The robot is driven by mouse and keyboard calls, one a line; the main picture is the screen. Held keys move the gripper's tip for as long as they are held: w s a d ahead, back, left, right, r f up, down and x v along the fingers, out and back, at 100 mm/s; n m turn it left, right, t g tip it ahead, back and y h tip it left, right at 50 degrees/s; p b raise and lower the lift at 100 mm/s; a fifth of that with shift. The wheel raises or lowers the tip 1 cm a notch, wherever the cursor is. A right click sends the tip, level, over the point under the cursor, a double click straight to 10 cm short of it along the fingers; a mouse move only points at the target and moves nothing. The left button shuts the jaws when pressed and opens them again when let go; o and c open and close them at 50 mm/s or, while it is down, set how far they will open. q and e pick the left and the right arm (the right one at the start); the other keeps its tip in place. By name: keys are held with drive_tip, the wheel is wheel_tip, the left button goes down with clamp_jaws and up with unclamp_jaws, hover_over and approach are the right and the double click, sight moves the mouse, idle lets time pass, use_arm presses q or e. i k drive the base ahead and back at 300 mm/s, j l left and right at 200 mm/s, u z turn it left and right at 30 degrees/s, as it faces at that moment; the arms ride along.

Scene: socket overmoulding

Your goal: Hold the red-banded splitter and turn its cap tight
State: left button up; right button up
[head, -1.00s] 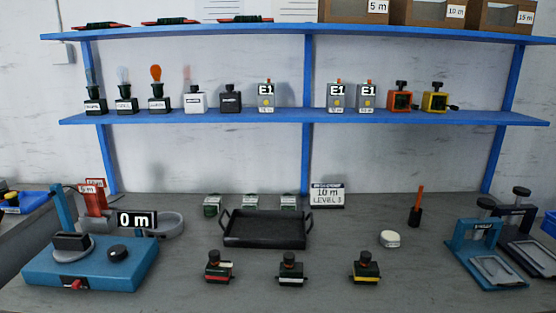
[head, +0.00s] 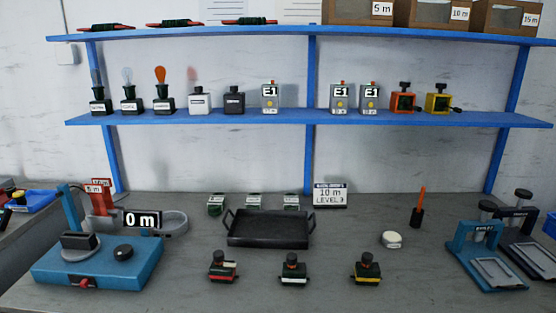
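The red-banded splitter (head: 223,268) stands on the grey bench at the front, left of centre. It has a dark body, a red band low on its front and a dark round cap (head: 219,256) on top. A small pale piece shows at its upper right. I cannot tell how tight the cap is. A white-banded splitter (head: 293,270) and a yellow-banded splitter (head: 367,269) stand in a row to its right, apart from it. Neither of my grippers is in view.
A black tray (head: 268,243) lies behind the splitters. A blue machine (head: 100,271) stands at left, blue and dark presses (head: 476,248) at right. A white round puck (head: 391,240) lies right of the tray. Blue shelves (head: 310,118) hold bottles and boxes. Bench between splitters is clear.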

sight(218, 255)
drive_tip(key=i+j+z, duration=0.15)
drive_tip(key=j, duration=0.35)
drive_tip(key=i+j+z, duration=0.15)
drive_tip(key=j, duration=0.35)
drive_tip(key=j+z, duration=0.15)
drive_tip(key=j, duration=0.35)
drive_tip(key=i, duration=0.05)
